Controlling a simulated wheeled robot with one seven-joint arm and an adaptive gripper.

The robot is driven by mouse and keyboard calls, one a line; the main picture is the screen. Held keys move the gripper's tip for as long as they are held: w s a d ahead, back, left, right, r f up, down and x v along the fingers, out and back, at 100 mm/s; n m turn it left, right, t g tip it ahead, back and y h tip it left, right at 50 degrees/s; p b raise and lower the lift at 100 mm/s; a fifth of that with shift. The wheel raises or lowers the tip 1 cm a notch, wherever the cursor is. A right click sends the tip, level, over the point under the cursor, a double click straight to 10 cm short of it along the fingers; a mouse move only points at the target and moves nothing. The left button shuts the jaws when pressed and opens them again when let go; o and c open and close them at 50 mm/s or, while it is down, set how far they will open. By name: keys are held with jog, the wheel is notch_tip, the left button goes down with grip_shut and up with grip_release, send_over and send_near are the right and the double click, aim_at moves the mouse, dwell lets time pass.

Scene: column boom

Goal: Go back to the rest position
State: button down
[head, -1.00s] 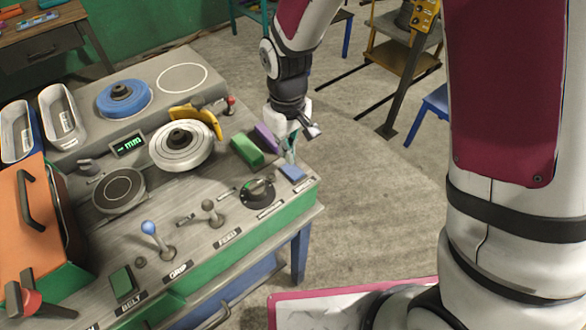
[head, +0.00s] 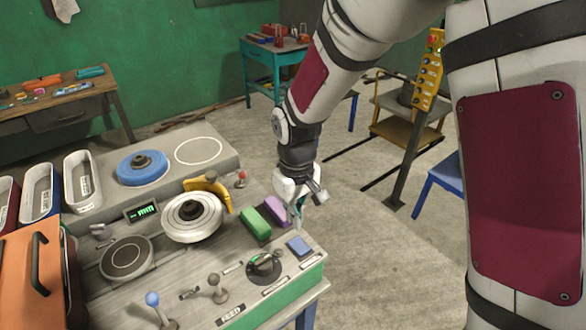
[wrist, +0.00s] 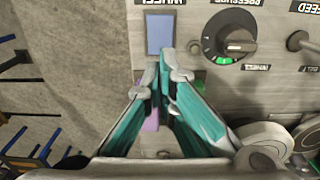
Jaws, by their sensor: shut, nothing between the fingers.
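My gripper (head: 299,214) hangs over the right end of the grey workbench (head: 180,284), pointing down. In the wrist view its teal fingers (wrist: 161,82) come together at the tips with nothing held. A purple block (head: 275,209) lies on the bench just left of it in the head view; in the wrist view it is partly hidden behind the fingers. A blue pad (head: 299,246) lies just in front of the gripper, and it shows beyond the fingertips in the wrist view (wrist: 160,33).
A green block (head: 254,224), a white wheel (head: 193,217) with a yellow guard and a black dial (head: 264,264) are close by on the bench. A post with a yellow button box (head: 428,70) and a blue stool (head: 440,188) stand right. Open floor lies between.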

jog(key=s+d+r+m+t+b, duration=0.1)
jog(key=s+d+r+m, duration=0.1)
jog(key=s+d+r, duration=0.3)
jog(key=s+d+r+m+t, duration=0.1)
jog(key=d+r+t, duration=0.15)
jog(key=r, duration=0.55)
jog(key=s+d+r+m+t+b, duration=0.1)
jog(key=s+d+r+m, duration=0.15)
jog(key=d+r, duration=0.3)
jog(key=s+d+r+m+t, duration=0.1)
jog(key=s+d+r, duration=0.1)
jog(key=s, duration=0.5)
jog(key=shift+s+d+r+b, duration=0.2)
jog(key=shift+d+r+b, duration=0.1)
jog(key=shift+d, duration=0.25)
